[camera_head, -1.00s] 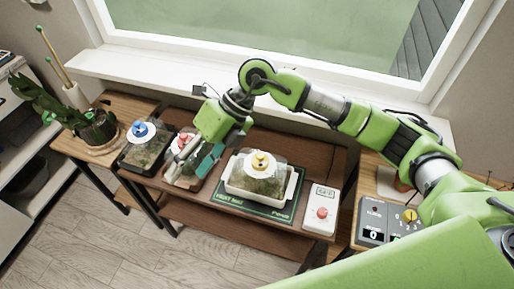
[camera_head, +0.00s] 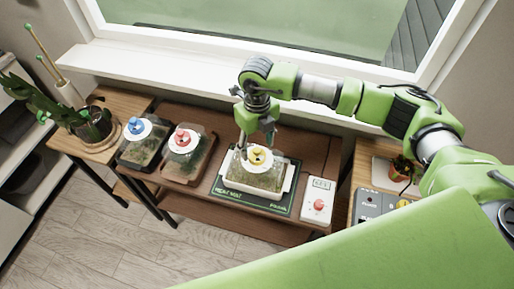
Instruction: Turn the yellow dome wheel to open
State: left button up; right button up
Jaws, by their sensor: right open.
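The yellow dome wheel (camera_head: 257,156) sits on a white disc on top of a clear dome (camera_head: 262,176) with green growth inside. The dome stands in a white tray (camera_head: 284,191) on a dark green mat (camera_head: 230,192). My right gripper (camera_head: 256,147) is open and points down at the wheel from behind. Its fingers are close to the wheel and partly overlap the white disc. I cannot tell whether they touch it. My left gripper is not in view.
Left of the mat stand a dome with a red wheel (camera_head: 183,137) and one with a blue wheel (camera_head: 136,126). A white box with a red knob (camera_head: 319,205) stands to the right. A potted plant (camera_head: 97,125) is at the far left. The window sill (camera_head: 170,75) runs behind.

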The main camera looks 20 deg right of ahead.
aim_at(257, 150)
jog(key=shift+f, duration=1.7)
jog(key=c, duration=1.1)
jog(key=shift+m, duration=0.8)
jog(key=m+b, duration=0.1)
jog(key=m, duration=0.1)
jog(key=shift+f+m, duration=0.1)
jog(key=shift+m, duration=0.3)
jog(key=m+b, duration=0.2)
jog(key=m, duration=0.3)
jog(key=shift+m, duration=0.4)
jog(key=o, duration=1.1)
